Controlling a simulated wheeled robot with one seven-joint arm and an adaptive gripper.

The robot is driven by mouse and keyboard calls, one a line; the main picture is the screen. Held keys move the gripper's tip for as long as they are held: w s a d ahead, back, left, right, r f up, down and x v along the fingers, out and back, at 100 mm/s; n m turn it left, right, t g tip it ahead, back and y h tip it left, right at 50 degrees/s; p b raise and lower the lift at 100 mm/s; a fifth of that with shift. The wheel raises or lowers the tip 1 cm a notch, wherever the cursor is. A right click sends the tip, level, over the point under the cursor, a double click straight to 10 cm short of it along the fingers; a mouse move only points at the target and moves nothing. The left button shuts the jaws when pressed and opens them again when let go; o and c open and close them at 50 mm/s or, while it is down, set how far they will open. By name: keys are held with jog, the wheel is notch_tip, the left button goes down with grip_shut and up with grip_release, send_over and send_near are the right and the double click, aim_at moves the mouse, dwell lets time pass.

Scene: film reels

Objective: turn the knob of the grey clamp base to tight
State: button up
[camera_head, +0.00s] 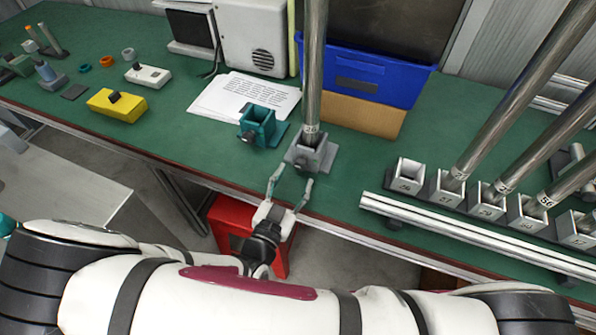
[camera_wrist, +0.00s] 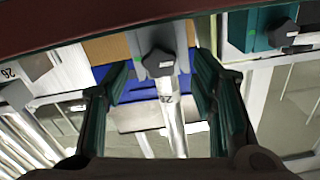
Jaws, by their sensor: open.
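The grey clamp base (camera_head: 322,157) stands near the table's front edge, with a shiny metal tube (camera_head: 314,70) upright in it. Its dark knob (camera_head: 300,164) faces the front edge. In the wrist view, the grey clamp base (camera_wrist: 149,25) is at top centre with its dark star-shaped knob (camera_wrist: 159,63) facing the camera. My gripper (camera_head: 292,180) is open and empty, just in front of the grey base. In the wrist view, the knob shows between the two spread fingers (camera_wrist: 158,72), with gaps at both sides. How far the fingertips are from the knob is hard to tell.
A teal clamp base (camera_head: 262,122) with its own knob stands close by on the left. A rail (camera_head: 450,237) and several grey holders with tubes are on the right. Behind are a blue bin (camera_head: 365,75) and a cardboard box (camera_head: 352,116). A red box (camera_head: 230,218) is below the table edge.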

aim_at(300, 168)
jog(key=shift+b+x, duration=0.4)
jog(key=shift+x, duration=1.3)
jog(key=c, duration=1.1)
jog(key=shift+c, duration=0.2)
